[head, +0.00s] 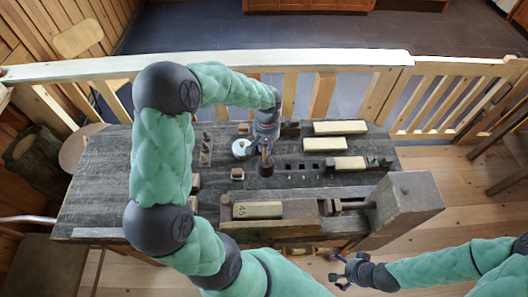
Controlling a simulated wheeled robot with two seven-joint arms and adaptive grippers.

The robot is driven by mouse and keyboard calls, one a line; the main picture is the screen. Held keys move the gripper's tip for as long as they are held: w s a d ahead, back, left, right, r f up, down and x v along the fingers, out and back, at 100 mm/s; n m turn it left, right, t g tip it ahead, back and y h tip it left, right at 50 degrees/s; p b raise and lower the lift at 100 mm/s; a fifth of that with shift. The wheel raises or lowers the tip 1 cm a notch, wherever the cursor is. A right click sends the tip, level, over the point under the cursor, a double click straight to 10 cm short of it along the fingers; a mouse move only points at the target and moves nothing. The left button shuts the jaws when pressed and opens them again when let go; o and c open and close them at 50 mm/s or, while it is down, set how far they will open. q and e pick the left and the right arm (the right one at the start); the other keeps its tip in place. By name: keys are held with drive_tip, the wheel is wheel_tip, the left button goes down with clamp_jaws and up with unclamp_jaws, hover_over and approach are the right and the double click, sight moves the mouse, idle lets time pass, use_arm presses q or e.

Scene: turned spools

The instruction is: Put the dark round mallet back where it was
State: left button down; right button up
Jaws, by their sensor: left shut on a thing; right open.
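A dark round mallet (266,170) is near the middle of the workbench, head down with its brownish handle pointing up. My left gripper (266,149) is above the head and shut on the mallet's handle. I cannot tell whether the head touches the bench top. My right gripper (343,272) is open and empty, low in front of the bench's front edge.
The dark workbench (105,190) has square holes (302,167) right of the mallet. A white round item (241,148) and a narrow rack (205,150) stand to the left. Pale blocks (340,127) lie at the right. A vise (404,204) is at the front right.

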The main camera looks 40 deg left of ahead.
sight(264, 153)
use_arm(q)
drive_tip(key=shift+a+f, duration=0.3)
drive_tip(key=shift+f, duration=0.1)
drive_tip(key=shift+a+f, duration=0.15)
drive_tip(key=shift+f, duration=1.55)
drive_tip(key=shift+s, duration=0.1)
drive_tip(key=c, duration=1.1)
unclamp_jaws()
drive_tip(key=shift+f, duration=0.15)
drive_tip(key=shift+o, duration=0.2)
wheel_tip(264, 153, up, 12)
drive_tip(key=shift+r+p, duration=0.2)
drive_tip(key=shift+p, duration=0.2)
drive_tip(key=shift+f, duration=0.1)
